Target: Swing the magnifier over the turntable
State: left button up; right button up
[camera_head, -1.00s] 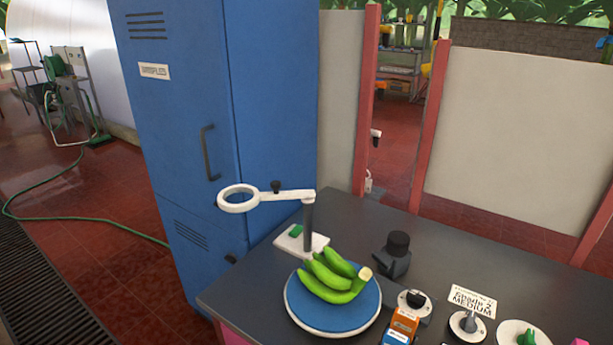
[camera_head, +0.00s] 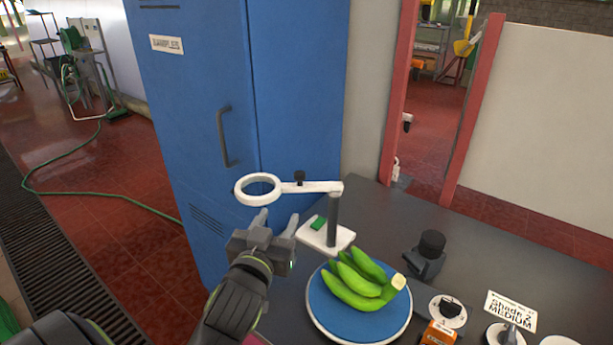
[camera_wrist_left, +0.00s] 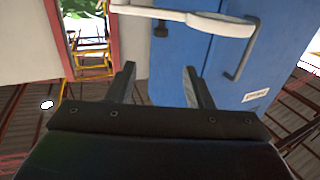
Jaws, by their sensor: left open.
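The white magnifier (camera_head: 258,189) is a ring on a flat arm with a dark knob, carried by a dark post on a white base (camera_head: 325,234). Its ring points left, off the table's edge and away from the turntable. The blue turntable (camera_head: 325,312) holds a bunch of green bananas (camera_head: 360,280). My left gripper (camera_head: 277,219) is open and empty, just below and in front of the magnifier's ring and arm, with a gap. In the left wrist view the magnifier (camera_wrist_left: 220,24) crosses the top, beyond the open fingers (camera_wrist_left: 160,82). My right gripper is not seen.
A blue cabinet (camera_head: 215,100) stands close behind the magnifier. On the dark table (camera_head: 480,255) are a black knobbed device (camera_head: 428,255), an orange box (camera_head: 438,334) and a "MEDIUM" sign (camera_head: 511,310). The table's back right is clear.

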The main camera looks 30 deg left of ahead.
aim_at(299, 176)
pick_arm(q)
jog(key=p+x, duration=0.3)
jog(key=x, duration=1.2)
jog(key=shift+w+a+p, duration=0.15)
jog(key=shift+w+p, duration=0.15)
jog(key=shift+p, duration=0.05)
jog(key=shift+x, duration=0.9)
jog(key=shift+c, duration=0.2)
grip_shut()
